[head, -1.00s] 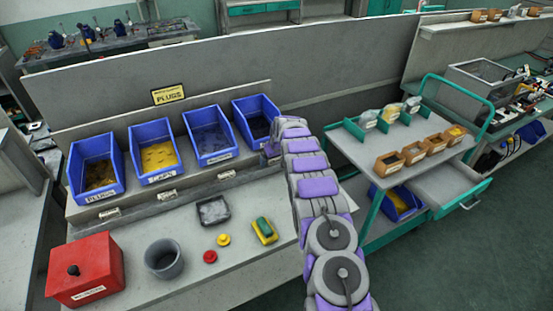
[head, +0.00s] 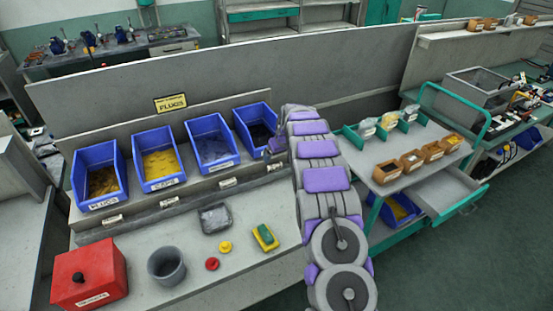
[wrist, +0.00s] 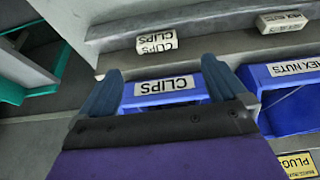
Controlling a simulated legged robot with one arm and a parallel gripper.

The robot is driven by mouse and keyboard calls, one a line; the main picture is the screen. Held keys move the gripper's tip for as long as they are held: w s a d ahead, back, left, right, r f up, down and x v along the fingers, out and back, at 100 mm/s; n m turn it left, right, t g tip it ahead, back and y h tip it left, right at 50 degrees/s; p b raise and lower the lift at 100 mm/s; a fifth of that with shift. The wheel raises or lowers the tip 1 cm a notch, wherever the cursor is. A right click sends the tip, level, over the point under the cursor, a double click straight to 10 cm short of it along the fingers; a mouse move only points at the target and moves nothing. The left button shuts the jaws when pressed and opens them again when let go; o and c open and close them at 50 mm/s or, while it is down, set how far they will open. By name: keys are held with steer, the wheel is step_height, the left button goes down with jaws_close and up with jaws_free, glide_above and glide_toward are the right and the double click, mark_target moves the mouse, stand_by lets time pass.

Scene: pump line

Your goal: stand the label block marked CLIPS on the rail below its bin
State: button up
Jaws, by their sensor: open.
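The label block marked CLIPS (wrist: 157,42) shows in the wrist view with its lettering upside down. It stands on the grey rail (wrist: 215,32) in front of the blue CLIPS bin (wrist: 198,94). In the head view this white block (head: 276,167) is on the rail below the rightmost blue bin (head: 268,113). My gripper (wrist: 160,68) is open and empty. Its fingertips are above the bin's front, apart from the block. In the head view my gripper (head: 277,146) is beside that bin, partly hidden by my arm.
Other blue bins (head: 97,176) have white blocks below them on the rail, including a HEX NUTS block (wrist: 284,21). A red box (head: 90,276), grey cup (head: 166,265), grey tray (head: 214,219) and small yellow and red parts lie on the bench. A green-framed trolley (head: 400,210) stands right.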

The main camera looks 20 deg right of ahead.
steer(key=s+a+r+g, duration=0.1)
steer(key=s+a+r, duration=0.45)
steer(key=s, duration=0.35)
steer(key=s+a+r+g, duration=0.1)
steer(key=s+a+r, duration=0.45)
steer(key=s, duration=0.25)
steer(key=s+a+r+g, duration=0.1)
steer(key=s+a+r, duration=0.4)
steer(key=s+r, duration=0.3)
steer(key=s+a+g, duration=0.1)
steer(key=s+a, duration=0.2)
steer(key=s, duration=1.4)
steer(key=s+a+f+g, duration=0.1)
steer(key=s+a+g, duration=0.1)
steer(key=s, duration=1.5)
steer(key=shift+a+f, duration=0.15)
steer(key=shift+a, duration=0.65)
steer(key=shift+w, duration=0.1)
